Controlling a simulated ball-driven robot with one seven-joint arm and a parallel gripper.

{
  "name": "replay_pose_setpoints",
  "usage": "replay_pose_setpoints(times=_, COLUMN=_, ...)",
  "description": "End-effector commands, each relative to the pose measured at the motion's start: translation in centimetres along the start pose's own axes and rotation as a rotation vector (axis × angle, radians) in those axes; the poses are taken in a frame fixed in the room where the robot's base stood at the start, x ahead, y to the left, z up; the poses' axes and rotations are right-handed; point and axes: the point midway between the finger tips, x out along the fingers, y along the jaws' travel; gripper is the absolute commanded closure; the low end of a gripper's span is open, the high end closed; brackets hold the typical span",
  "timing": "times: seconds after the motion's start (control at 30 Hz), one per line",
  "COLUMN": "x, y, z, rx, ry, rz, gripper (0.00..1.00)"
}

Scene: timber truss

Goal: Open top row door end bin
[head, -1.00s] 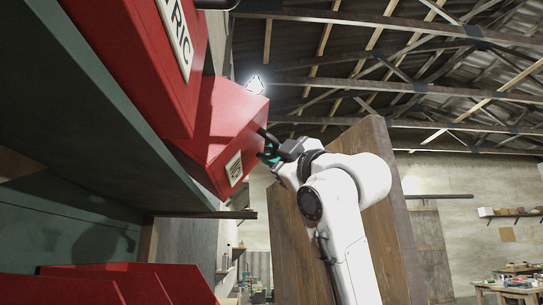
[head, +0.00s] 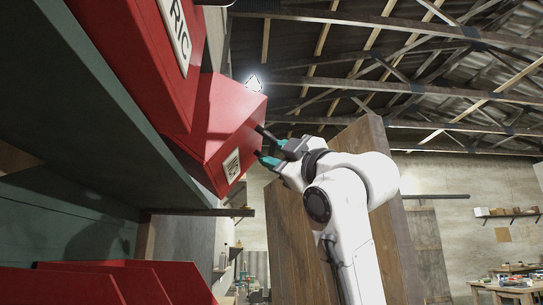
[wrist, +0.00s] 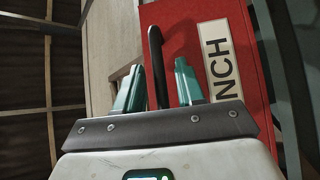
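The red end bin (head: 237,115) is at the end of the upper row in the head view, with a white label on its lower front. In the wrist view its red face (wrist: 187,35) carries a label ending in "NCH". A black handle (wrist: 155,60) stands out from the bin. My gripper (head: 266,147) is at the bin's front. In the wrist view my gripper's (wrist: 158,82) two teal fingers are apart, with the handle between them. The handle looks nearer the left finger; contact cannot be told. I cannot tell whether the bin is shut.
A neighbouring red bin (head: 150,60) with a label ending in "RIC" sits to the left on the green shelf (head: 75,110). More red bins (head: 140,280) are below. A wooden door panel (head: 355,150) stands behind my arm. Free room lies to the right.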

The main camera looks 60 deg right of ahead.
Motion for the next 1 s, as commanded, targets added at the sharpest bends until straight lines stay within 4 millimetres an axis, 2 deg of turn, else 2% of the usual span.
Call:
replay_pose_setpoints(times=0.2, x=-4.5, y=-0.2, z=0.2, rx=-0.001, ry=0.001, rz=0.003, gripper=0.62)
replay_pose_setpoints(times=0.43, x=-7.9, y=-0.1, z=0.1, rx=-0.001, ry=0.000, rz=0.002, gripper=0.62)
replay_pose_setpoints(times=0.6, x=-8.9, y=-0.1, z=0.1, rx=0.000, ry=-0.001, rz=0.000, gripper=0.62)
replay_pose_setpoints(times=1.0, x=-8.9, y=-0.1, z=0.1, rx=0.000, ry=-0.001, rz=0.000, gripper=0.62)
